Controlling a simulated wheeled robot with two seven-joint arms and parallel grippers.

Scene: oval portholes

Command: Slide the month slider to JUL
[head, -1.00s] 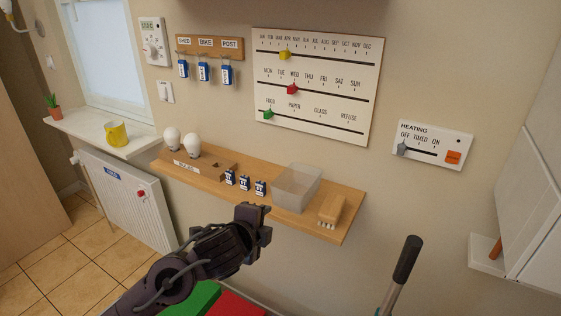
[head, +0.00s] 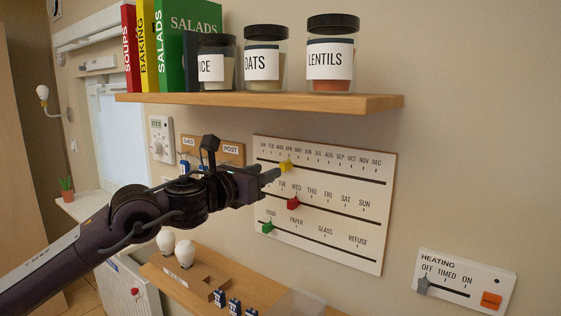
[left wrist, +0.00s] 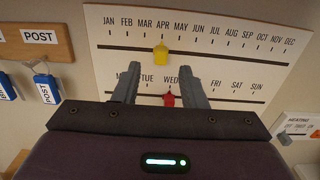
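The white slider board (head: 340,240) hangs on the wall with month, day and waste rows. The yellow month slider (head: 285,167) stands at about APR; it also shows in the left wrist view (left wrist: 160,54) below APR. The red day slider (head: 292,203) is at WED and the green slider (head: 267,228) is at FOOD. My left gripper (head: 275,174) is in front of the board, close to the yellow slider. In the left wrist view its fingers (left wrist: 160,78) are spread apart and empty, with the yellow slider beyond and between them. My right gripper is not in view.
A wooden shelf (head: 375,102) with jars and books juts out above the board. A lower shelf (head: 170,282) holds bulbs and small blue-and-white boxes. The heating panel (head: 465,283) is at right. Key tags hang left of the board.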

